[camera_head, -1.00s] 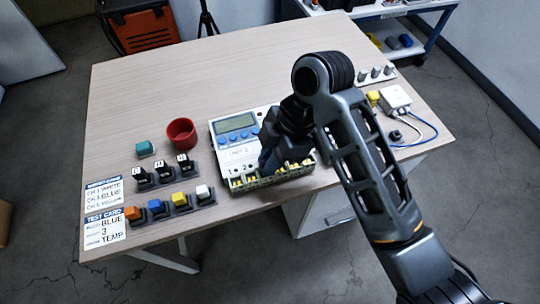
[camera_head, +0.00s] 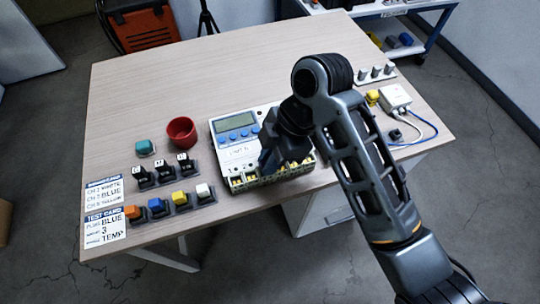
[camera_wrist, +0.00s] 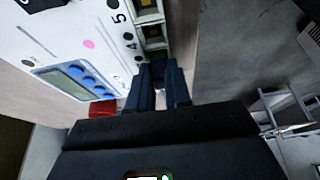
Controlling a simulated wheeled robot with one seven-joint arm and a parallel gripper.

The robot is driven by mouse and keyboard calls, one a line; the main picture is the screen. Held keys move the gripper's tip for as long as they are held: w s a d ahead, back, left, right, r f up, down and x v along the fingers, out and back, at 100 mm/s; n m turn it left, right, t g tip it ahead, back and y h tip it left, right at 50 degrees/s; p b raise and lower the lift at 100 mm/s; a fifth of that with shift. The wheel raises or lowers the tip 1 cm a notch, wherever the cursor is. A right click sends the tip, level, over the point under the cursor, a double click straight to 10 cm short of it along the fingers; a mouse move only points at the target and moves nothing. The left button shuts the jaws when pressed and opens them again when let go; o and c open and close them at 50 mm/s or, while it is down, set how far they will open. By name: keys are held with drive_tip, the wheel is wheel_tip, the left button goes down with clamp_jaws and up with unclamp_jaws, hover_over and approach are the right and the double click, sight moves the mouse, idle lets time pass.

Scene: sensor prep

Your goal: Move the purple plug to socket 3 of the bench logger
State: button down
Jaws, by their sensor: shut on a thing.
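The bench logger (camera_head: 229,155) is a white box with a display, blue buttons and a row of sockets along its near edge. Its top also shows in the wrist view (camera_wrist: 110,15), with the numbers 4 and 5 beside sockets. My gripper (camera_head: 272,163) is low over the socket row, its fingers (camera_wrist: 158,88) beyond the number 4. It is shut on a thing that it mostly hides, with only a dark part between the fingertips. No purple plug shows elsewhere. Socket 3 is hidden by the gripper, and I cannot tell whether the held thing is in a socket.
Two printed cards (camera_head: 103,227) lie at the table's left edge. A white box (camera_head: 396,97) with cables is at right. The table's back is clear.

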drive_tip(key=shift+f, duration=0.25)
idle(0.6)
drive_tip(key=c, duration=1)
unclamp_jaws()
drive_tip(key=shift+o, duration=0.9)
drive_tip(key=shift+r, duration=0.1)
drive_tip(key=shift+r+p, duration=2)
drive_tip(key=shift+r, duration=1.45)
